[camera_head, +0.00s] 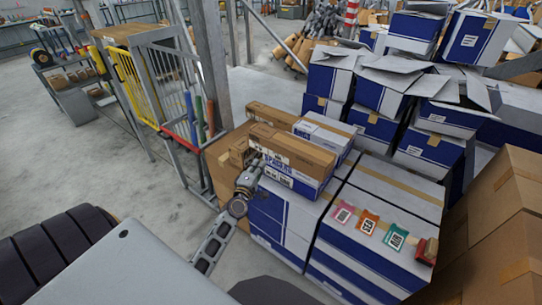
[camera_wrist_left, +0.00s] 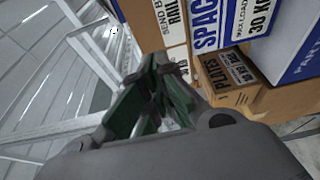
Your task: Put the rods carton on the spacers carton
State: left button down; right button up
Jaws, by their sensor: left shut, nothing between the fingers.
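A long brown carton (camera_head: 292,149), which looks like the rods carton, lies flat on top of the white-and-blue spacers carton (camera_head: 293,181). In the left wrist view the spacers carton (camera_wrist_left: 236,20) shows large "SPAC" lettering. The brown carton (camera_wrist_left: 160,22) lies beside it there, its label cut off and only partly readable. My left gripper (camera_head: 252,172) is shut and empty, close to the near left end of the stacked pair. Its green-padded fingers (camera_wrist_left: 158,80) are in the left wrist view, apart from the cartons as far as I can tell. My right gripper is out of view.
A brown plates carton (camera_wrist_left: 228,75) stands beside the spacers carton. Another white-and-blue carton (camera_head: 324,132) stands behind. Large blue-and-white boxes (camera_head: 385,205) support colored labels and a red object (camera_head: 427,250). A metal rack with a yellow gate (camera_head: 132,85) stands left.

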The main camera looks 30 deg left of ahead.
aim_at(284, 155)
pick_arm(q)
jog(key=shift+w+d+p, duration=0.2)
jog(key=shift+w, duration=1.1)
jog(key=shift+w+d+p, duration=0.15)
jog(key=shift+w, duration=1.15)
jog(key=shift+w+d+p, duration=0.2)
jog(key=shift+w, duration=1.1)
jog(key=shift+w+d, duration=0.1)
jog(key=shift+w, duration=0.05)
jog(key=shift+w+d, duration=0.65)
jog(key=shift+w, duration=0.35)
jog(key=shift+w+d, duration=0.6)
jog(key=shift+w, duration=0.45)
jog(key=shift+w+d, duration=0.65)
jog(key=shift+w, duration=0.35)
jog(key=shift+s+a, duration=0.1)
jog(key=shift+s, duration=0.05)
